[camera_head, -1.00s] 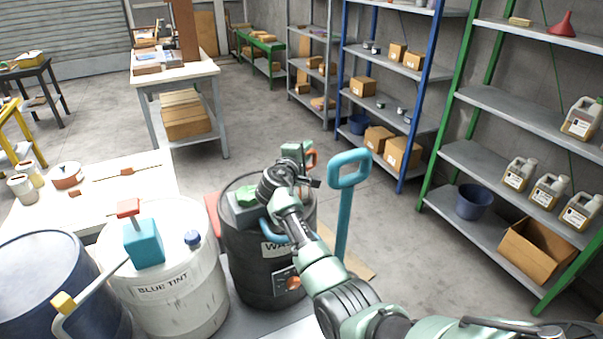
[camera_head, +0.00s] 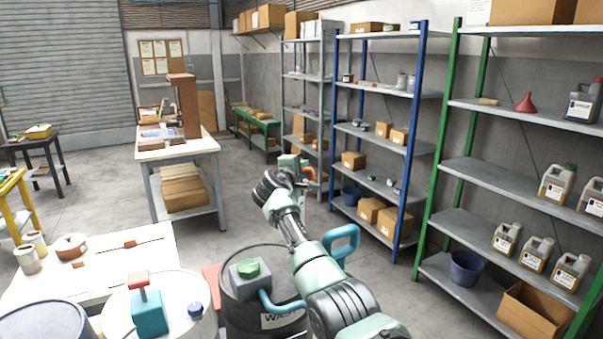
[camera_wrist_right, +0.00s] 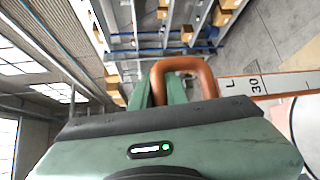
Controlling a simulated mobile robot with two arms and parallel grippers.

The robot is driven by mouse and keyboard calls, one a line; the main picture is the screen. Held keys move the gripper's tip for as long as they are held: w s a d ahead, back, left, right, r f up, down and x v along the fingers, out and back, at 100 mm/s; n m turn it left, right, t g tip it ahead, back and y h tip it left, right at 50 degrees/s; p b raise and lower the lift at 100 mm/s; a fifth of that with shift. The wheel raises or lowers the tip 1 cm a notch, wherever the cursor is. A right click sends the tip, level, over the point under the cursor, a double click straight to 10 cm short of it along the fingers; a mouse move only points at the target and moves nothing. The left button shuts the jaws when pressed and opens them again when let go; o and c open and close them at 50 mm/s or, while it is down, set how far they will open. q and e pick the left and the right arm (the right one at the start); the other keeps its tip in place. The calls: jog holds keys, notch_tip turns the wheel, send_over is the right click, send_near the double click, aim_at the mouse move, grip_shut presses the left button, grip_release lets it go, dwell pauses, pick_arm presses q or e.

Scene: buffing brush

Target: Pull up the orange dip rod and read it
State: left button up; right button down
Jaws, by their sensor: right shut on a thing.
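My right gripper (camera_head: 298,165) is raised above the black drum (camera_head: 236,312), whose partly covered label begins "WA". It is shut on the orange loop handle of the dip rod (camera_head: 309,173). In the right wrist view the handle (camera_wrist_right: 184,65) sits at the green fingers (camera_wrist_right: 160,90). From it a pale, orange-edged strip (camera_wrist_right: 240,86) runs right, with an "L" and a "30" on it. The strip's far end is out of that view. In the head view my arm hides most of the rod. My left gripper is not in view.
A grey block with a green cap (camera_head: 248,267) and a teal handle (camera_head: 342,243) stand near my arm. A white drum (camera_head: 185,327) with a teal block is to the left, beside a white table (camera_head: 150,240). Shelves (camera_head: 460,225) line the right; open floor lies beyond the drums.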

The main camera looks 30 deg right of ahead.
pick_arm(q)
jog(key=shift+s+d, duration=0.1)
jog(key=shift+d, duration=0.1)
pick_arm(e)
jog(key=shift+r, duration=0.1)
jog(key=c, duration=1.4)
grip_release()
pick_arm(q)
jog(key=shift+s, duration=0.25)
pick_arm(e)
jog(key=shift+a, duration=0.1)
